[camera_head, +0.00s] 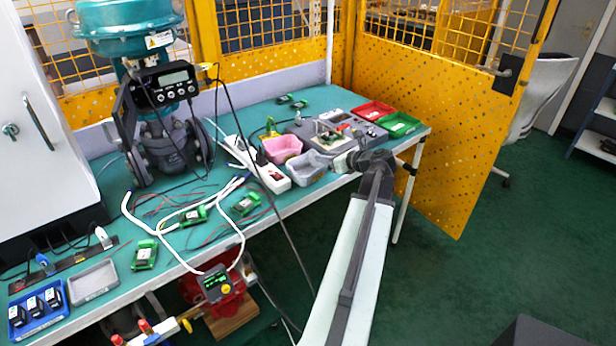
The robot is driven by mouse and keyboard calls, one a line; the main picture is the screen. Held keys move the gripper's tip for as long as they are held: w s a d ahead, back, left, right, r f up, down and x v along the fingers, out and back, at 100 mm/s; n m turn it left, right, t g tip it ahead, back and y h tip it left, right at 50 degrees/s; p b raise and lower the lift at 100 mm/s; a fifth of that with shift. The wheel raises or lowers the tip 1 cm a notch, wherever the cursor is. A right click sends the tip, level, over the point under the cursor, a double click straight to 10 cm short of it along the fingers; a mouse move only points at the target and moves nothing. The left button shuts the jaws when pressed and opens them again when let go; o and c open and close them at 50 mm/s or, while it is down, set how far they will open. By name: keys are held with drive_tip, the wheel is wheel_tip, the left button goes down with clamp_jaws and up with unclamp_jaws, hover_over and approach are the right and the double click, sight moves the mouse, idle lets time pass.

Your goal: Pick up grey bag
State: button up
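A small grey open-topped container (307,168) stands on the green tabletop near its front edge, right of the middle; it is the nearest match to a grey bag, though I cannot tell that it is a bag. My gripper (341,162) is at the end of my arm, just right of this container, at about the same height in the picture. I cannot tell whether they touch. The fingertips are small and dark, and their opening is not clear. A grey shallow tray (92,281) lies at the left end of the table.
A pink container (281,147) stands beside the grey one. A white power strip (262,172) and cables lie to the left. Red (372,110) and green (398,124) trays are behind my gripper.

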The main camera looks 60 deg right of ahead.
drive_tip(key=x, duration=0.2)
drive_tip(key=shift+w+d+f, duration=0.1)
drive_tip(key=shift+w+f, duration=0.1)
drive_tip(key=shift+f, duration=0.05)
drive_tip(key=shift+r, duration=0.15)
clamp_jaws()
drive_tip(key=shift+r, duration=0.1)
drive_tip(key=shift+r+p, duration=0.25)
drive_tip(key=shift+p, duration=0.1)
wheel_tip(320, 180, up, 3)
drive_tip(key=p, duration=0.3)
drive_tip(key=s+d+r+p, duration=0.1)
drive_tip(key=s, duration=1.5)
